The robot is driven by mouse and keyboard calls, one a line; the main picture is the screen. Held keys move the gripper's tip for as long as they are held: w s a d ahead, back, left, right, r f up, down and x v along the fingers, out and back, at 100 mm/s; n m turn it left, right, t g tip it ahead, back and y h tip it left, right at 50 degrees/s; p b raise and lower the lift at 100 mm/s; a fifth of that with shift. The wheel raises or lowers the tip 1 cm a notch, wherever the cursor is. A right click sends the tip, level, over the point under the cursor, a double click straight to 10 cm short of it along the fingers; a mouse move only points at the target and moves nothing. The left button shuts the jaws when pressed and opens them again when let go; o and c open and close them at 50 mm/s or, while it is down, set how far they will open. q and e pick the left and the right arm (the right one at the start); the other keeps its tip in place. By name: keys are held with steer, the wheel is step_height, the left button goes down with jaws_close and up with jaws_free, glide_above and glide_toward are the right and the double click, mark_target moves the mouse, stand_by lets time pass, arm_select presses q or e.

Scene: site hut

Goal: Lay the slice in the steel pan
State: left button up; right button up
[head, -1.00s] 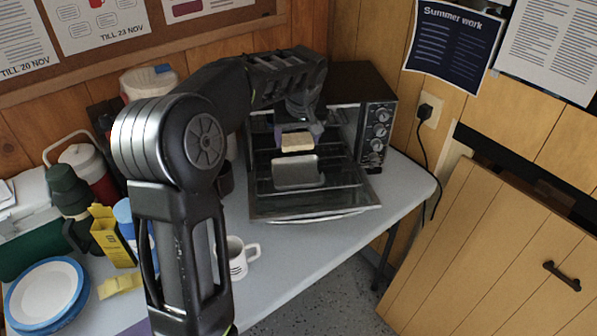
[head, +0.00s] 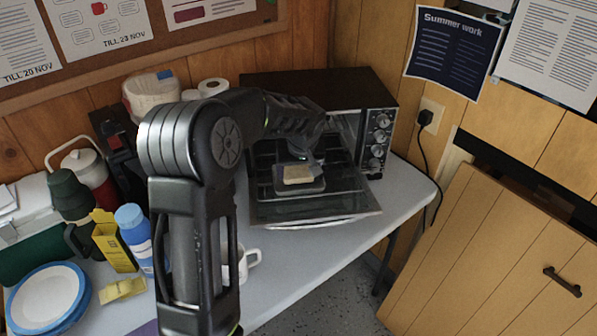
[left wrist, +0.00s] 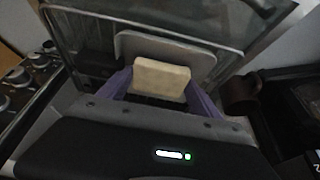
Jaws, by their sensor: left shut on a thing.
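A pale bread slice (head: 298,174) is held in my left gripper (head: 299,163), which is shut on it. It also shows between the purple fingers of my left gripper (left wrist: 160,88) in the left wrist view (left wrist: 161,78). The grey steel pan (head: 300,188) lies on the open glass door of the toaster oven (head: 315,210). In the head view the slice overlaps the pan and covers much of it. In the wrist view the pan (left wrist: 190,48) shows behind the slice. I cannot tell whether the two touch. My right gripper is not in view.
The oven body with its knobs (head: 377,150) stands behind and to the right. A white mug (head: 246,262) is partly behind my left arm. A blue-capped bottle (head: 134,238), yellow box (head: 113,240) and plates (head: 48,297) crowd the left. The table's front right is clear.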

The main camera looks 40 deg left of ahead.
arm_select(q)
steer(key=shift+f, duration=0.45)
steer(key=shift+f, duration=0.1)
steer(key=o, duration=1.1)
steer(key=shift+c, duration=0.2)
